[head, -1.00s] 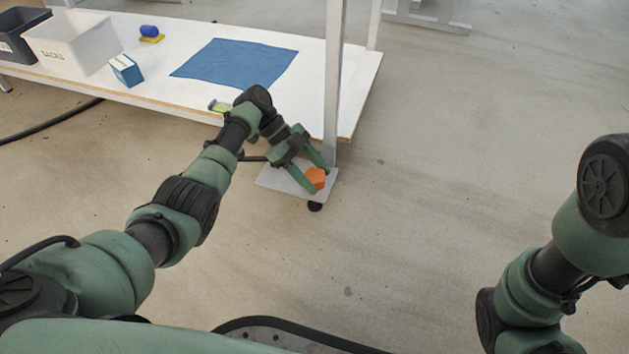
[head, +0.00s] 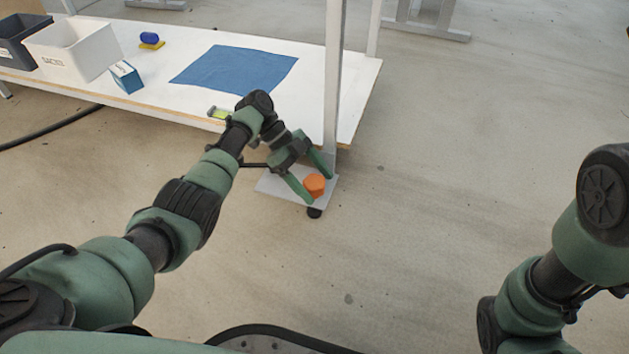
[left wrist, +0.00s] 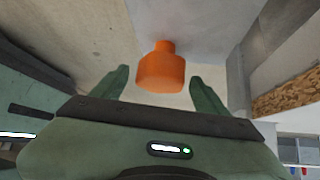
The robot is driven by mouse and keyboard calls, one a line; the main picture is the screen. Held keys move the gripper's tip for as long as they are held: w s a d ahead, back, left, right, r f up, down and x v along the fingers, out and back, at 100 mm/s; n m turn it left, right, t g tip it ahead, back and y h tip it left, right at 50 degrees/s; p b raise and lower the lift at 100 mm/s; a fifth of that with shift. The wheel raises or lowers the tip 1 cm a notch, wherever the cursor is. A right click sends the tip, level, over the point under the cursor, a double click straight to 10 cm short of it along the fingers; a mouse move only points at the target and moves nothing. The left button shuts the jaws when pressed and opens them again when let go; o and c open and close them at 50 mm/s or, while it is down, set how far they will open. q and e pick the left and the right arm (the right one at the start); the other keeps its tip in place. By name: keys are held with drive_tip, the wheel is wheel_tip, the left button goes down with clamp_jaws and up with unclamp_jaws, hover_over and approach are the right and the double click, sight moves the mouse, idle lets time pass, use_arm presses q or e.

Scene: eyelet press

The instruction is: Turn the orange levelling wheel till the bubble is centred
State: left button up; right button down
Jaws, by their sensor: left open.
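The orange levelling wheel (head: 315,184) sits on the light foot plate (head: 272,184) at the base of the table's post. It also shows in the left wrist view (left wrist: 161,70), beyond the fingertips and roughly midway between them. My left gripper (head: 320,187) is open, its fingers on either side of the wheel in the head view; I cannot tell whether they touch it. A spirit level (head: 218,113) with a yellow-green vial lies on the table's front edge; its bubble is too small to read. My right gripper is out of view.
The white table (head: 310,110) holds a blue cloth (head: 235,68), a white bin (head: 75,50), a dark bin (head: 22,35), a blue-and-white box (head: 126,76) and a blue item on a yellow base (head: 150,41). The post (head: 334,90) rises beside my left gripper. Floor to the right is clear.

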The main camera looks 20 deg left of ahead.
use_arm(q)
drive_tip(key=p+v, duration=0.3)
drive_tip(key=v, duration=0.4)
drive_tip(key=shift+a+r, duration=0.25)
drive_tip(key=shift+r, duration=0.05)
